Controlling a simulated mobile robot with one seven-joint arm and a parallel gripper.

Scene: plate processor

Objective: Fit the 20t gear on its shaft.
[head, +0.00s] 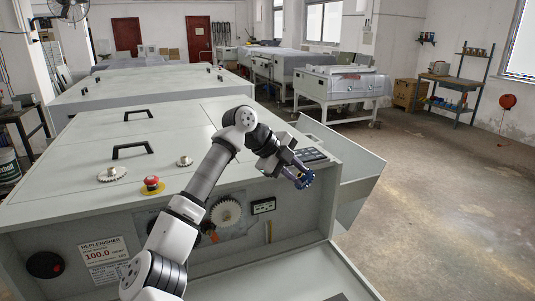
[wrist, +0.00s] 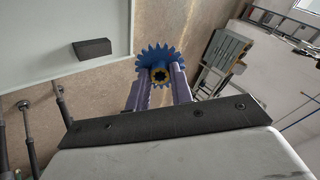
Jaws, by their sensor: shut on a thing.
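A blue toothed gear (wrist: 156,57) with a dark and yellow centre is between the two fingers of my gripper (wrist: 159,84) in the wrist view. In the head view, the blue gear (head: 308,178) shows at the tip of my gripper (head: 302,172). It is held in the air off the machine's front right. I cannot count its teeth. A large pale gear (head: 228,213) is mounted in the recess on the machine's front face, left of my gripper. My arm hides part of this recess, and I cannot make out a bare shaft there.
A white gear (head: 112,174) and a small metal gear (head: 185,161) lie on the machine top (head: 75,150), near a red stop button (head: 152,183). Open floor (head: 440,190) lies to the right.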

